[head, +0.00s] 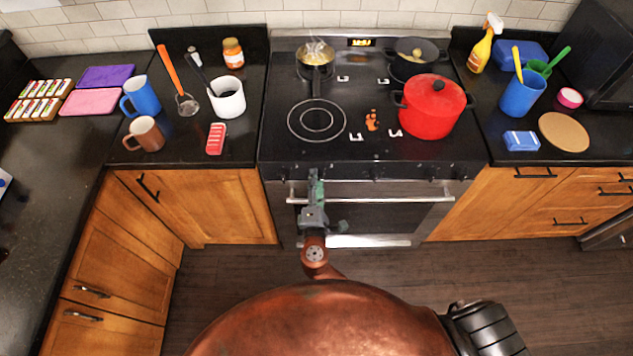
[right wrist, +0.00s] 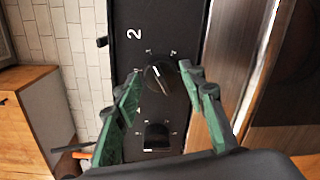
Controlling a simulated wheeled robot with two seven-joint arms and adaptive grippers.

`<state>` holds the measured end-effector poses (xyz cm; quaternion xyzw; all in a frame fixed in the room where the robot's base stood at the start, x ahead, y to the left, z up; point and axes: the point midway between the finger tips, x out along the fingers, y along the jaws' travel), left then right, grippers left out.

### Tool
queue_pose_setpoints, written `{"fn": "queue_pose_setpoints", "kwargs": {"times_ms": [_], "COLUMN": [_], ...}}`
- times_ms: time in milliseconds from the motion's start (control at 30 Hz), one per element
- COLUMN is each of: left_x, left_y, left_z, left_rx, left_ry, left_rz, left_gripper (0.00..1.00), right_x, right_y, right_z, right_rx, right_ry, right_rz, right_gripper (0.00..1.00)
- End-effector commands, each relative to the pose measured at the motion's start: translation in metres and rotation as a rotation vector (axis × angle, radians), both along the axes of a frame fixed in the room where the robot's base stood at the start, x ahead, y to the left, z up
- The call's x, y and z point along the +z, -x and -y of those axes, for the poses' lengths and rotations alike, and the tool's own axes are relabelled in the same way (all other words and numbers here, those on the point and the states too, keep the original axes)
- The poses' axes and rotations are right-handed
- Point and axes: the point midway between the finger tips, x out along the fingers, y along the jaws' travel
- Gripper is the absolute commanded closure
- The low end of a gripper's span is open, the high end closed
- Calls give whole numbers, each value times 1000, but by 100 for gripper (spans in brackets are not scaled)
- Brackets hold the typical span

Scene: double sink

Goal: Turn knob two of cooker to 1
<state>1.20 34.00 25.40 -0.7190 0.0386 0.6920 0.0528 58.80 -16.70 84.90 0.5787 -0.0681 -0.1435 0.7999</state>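The cooker (head: 365,185) stands in the middle of the head view, with several small dark knobs along its front panel. My right gripper (head: 316,178) is at that panel, left of its middle, and hides part of it. In the right wrist view, a black round knob (right wrist: 158,76) with a light pointer line lies between the green fingertips of the right gripper (right wrist: 160,70). The fingers are apart, one on each side; contact cannot be told. A white "2" is printed near this knob. Another knob (right wrist: 156,138) lies below it. My left gripper is not in view.
The oven handle (head: 400,199) runs just below the panel, close to my right gripper. A red pot (head: 432,108), a small pan (head: 315,56) and a dark pan (head: 412,66) stand on the cooktop. Mugs and utensils crowd the counters on both sides.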

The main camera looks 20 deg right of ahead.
Motion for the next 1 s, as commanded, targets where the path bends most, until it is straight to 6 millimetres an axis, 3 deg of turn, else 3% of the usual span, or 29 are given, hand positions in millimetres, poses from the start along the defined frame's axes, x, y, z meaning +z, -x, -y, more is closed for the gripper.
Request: {"fn": "queue_pose_setpoints", "kwargs": {"times_ms": [100,467,1000], "left_x": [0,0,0], "left_y": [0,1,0], "left_z": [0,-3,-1], "left_rx": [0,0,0], "left_ry": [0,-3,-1], "left_rz": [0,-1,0], "left_gripper": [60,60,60], "right_x": [-1,-1,4], "right_y": [0,6,98], "right_z": [0,-2,-32], "right_rx": [0,0,0], "right_ry": [1,0,-1], "right_rz": [-1,-2,-3], "right_gripper": [52,52,52]}}
